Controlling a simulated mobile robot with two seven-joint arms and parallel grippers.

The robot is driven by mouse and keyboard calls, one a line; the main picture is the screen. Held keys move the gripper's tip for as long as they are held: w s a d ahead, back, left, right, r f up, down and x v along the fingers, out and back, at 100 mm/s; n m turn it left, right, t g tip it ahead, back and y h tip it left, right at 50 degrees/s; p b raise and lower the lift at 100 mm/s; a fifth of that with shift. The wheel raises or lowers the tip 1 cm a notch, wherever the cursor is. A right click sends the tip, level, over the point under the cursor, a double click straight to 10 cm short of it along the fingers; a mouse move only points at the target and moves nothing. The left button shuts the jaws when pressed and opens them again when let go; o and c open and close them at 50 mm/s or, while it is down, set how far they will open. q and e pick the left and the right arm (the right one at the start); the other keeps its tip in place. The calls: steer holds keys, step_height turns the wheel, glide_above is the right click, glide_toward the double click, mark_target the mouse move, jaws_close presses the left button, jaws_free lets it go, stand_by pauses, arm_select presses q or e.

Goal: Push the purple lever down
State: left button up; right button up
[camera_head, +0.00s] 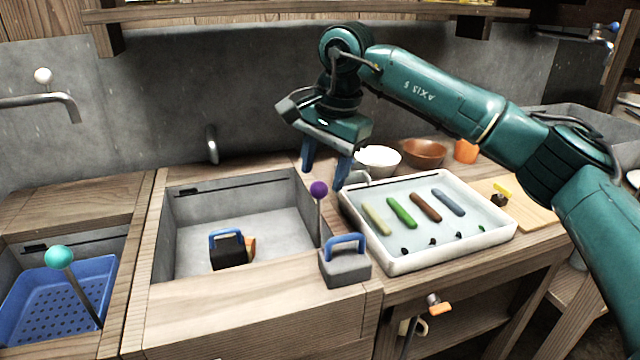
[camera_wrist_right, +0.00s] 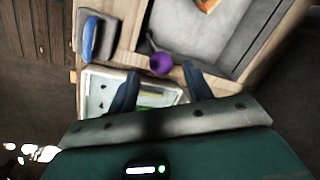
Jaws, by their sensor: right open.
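The purple lever is a thin grey rod topped by a purple ball (camera_head: 319,188). It stands upright at the right edge of the sink in the head view. In the right wrist view the purple ball (camera_wrist_right: 161,63) shows beyond and between the fingertips, apart from them. My right gripper (camera_head: 326,182) is open and empty, with its blue fingers pointing down, above and behind the ball. It also shows in the right wrist view (camera_wrist_right: 160,82). My left gripper is not in view.
A grey block with a blue handle (camera_head: 345,265) stands close in front of the lever. A white tray (camera_head: 402,265) lies to the right. The sink (camera_head: 190,235) holds a dark block with a blue handle (camera_head: 228,250). A teal-ball lever (camera_head: 58,257) stands at far left.

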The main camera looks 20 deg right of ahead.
step_height(320, 180, up, 8)
steer(key=s, duration=0.1)
steer(key=shift+s+d+f+p, duration=0.15)
steer(key=shift+d+p, duration=0.3)
